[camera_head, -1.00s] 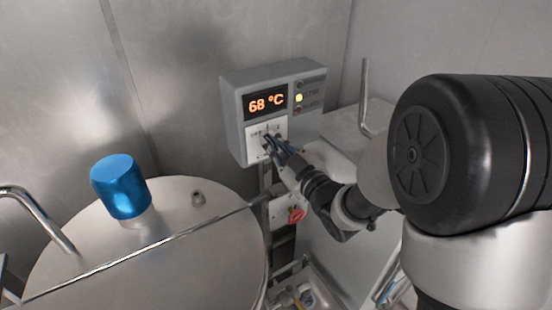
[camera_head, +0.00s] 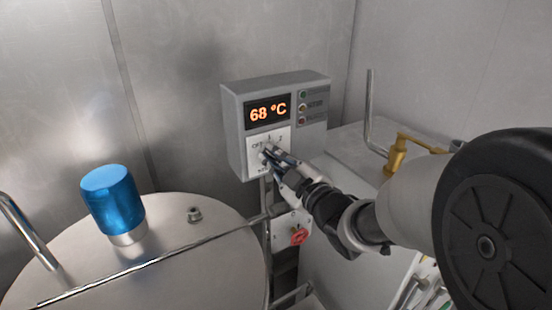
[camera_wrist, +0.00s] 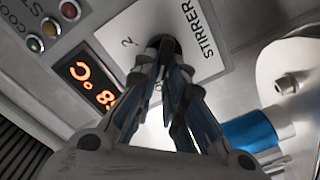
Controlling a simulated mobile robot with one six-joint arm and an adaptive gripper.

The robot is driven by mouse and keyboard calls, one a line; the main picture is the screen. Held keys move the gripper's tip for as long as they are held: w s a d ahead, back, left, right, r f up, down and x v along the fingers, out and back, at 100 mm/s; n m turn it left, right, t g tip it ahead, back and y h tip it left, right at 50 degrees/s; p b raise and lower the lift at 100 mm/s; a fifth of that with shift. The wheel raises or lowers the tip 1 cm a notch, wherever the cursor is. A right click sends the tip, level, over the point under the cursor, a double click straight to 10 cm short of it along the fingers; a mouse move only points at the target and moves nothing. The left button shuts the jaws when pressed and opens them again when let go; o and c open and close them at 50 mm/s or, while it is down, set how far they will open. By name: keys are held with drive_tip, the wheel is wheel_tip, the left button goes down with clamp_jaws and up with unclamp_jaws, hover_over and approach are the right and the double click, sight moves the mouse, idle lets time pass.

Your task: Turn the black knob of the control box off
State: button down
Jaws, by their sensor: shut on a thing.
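The grey control box (camera_head: 236,122) is on the back wall, with an orange 68 °C display (camera_head: 267,112). Below the display is a white plate (camera_head: 284,133) marked OFF, 1 and 2; the wrist view shows its STIRRER label (camera_wrist: 200,32). The black knob (camera_wrist: 170,45) sits on this plate, between my fingertips. My gripper (camera_head: 268,152) reaches the plate from the lower right and is shut on the knob; it also shows in the wrist view (camera_wrist: 167,58). The fingers hide much of the knob, so I cannot tell where it points.
Green, yellow and red lamps (camera_head: 302,107) sit right of the display. A red knob (camera_head: 299,236) is below the box. A steel vessel lid (camera_head: 190,255) with a blue cap (camera_head: 113,198) is at left. A brass fitting (camera_head: 396,155) is at right.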

drive_tip(key=c, duration=1.7)
unclamp_jaws()
drive_tip(key=shift+o, duration=0.2)
drive_tip(key=shift+s+d, duration=0.1)
drive_tip(key=v, duration=0.7)
drive_tip(key=shift+s+d, duration=0.1)
